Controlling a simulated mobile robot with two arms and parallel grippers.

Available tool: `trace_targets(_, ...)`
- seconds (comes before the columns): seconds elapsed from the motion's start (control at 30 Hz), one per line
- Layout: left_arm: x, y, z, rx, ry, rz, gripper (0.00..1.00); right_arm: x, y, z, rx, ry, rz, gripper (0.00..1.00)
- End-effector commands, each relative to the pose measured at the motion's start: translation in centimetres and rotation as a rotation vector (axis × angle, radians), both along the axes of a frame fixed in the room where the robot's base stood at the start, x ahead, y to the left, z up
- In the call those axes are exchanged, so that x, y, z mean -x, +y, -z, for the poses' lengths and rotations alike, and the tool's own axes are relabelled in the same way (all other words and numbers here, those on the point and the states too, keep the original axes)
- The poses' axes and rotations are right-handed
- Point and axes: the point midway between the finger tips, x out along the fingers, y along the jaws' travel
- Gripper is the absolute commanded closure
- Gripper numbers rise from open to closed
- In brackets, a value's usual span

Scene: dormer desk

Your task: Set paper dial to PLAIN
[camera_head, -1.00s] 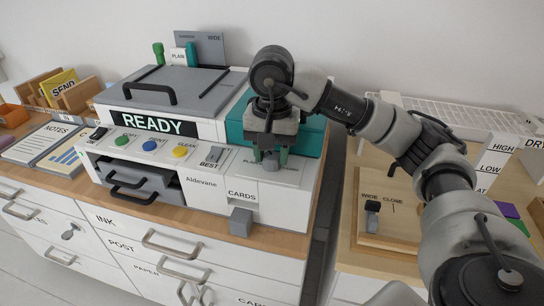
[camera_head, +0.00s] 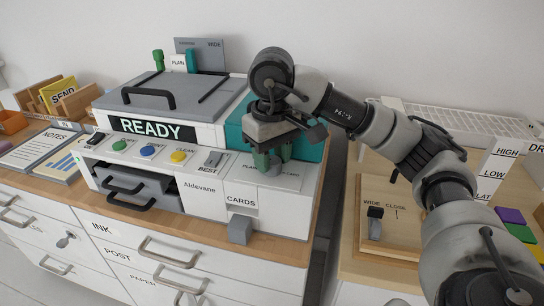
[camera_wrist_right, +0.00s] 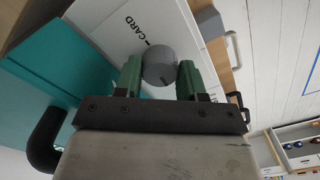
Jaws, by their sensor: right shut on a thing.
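The paper dial is a round grey knob (camera_wrist_right: 160,66) on the white front panel of the printer (camera_head: 235,183). My right gripper (camera_head: 273,158) is shut on the knob, with one green finger on each side of it in the right wrist view. Printed words lie around the knob. "CARD" reads clearly in the wrist view, PLAIN is at the left of the knob in the head view, and another label is partly hidden by a finger. I cannot tell for sure which word the knob's mark points to. My left gripper is not in view.
A grey block (camera_head: 240,230) juts out below. A wooden board with a WIDE/CLOSE switch (camera_head: 375,222) lies right.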

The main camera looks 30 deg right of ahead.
Motion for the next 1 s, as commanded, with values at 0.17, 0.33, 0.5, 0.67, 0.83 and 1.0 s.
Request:
trace_targets(0.17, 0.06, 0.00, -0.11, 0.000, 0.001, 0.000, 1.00, -0.03, -0.04, -0.08, 0.000, -0.003, -0.057, 0.84)
trace_targets(0.33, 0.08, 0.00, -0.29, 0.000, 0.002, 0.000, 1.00, -0.03, -0.04, -0.09, 0.000, -0.002, -0.082, 0.84)
trace_targets(0.5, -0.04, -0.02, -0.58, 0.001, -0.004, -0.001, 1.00, -0.03, -0.04, -0.09, 0.000, -0.002, -0.089, 0.84)
trace_targets(0.67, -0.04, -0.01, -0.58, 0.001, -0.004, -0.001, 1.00, -0.02, -0.04, -0.10, 0.000, -0.002, -0.088, 0.84)
trace_targets(0.83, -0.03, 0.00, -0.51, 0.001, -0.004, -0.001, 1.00, -0.02, -0.04, -0.09, 0.000, -0.002, -0.088, 0.47)
trace_targets(1.0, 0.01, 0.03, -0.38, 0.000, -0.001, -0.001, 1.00, -0.01, -0.03, -0.05, 0.000, -0.001, -0.087, 0.35)
